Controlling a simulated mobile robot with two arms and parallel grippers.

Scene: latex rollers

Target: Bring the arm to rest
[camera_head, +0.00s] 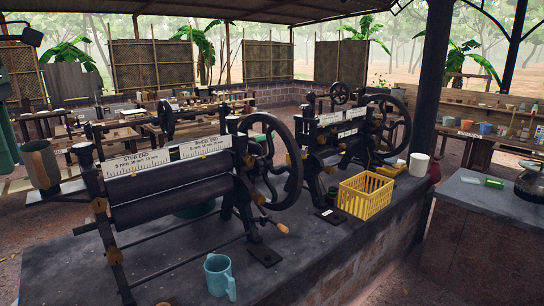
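A dark shape (22,34) at the upper left edge may be part of my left arm or gripper. I cannot make out fingertips on it, nor whether anything is held. My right gripper does not show. The near roller machine (165,205) stands on the dark bench, with a white scale plate across its top and a large black handwheel (268,160) at its right. A second roller machine (345,135) stands behind it. A light blue mug (219,276) stands upright at the bench's front, apart from any gripper.
A yellow basket (364,196) and a white cup (419,164) sit on the bench's right part. A dark post (430,80) rises behind them. A side counter (490,200) at right carries a green item (494,183) and a kettle (530,183). A dark can (40,164) is at left.

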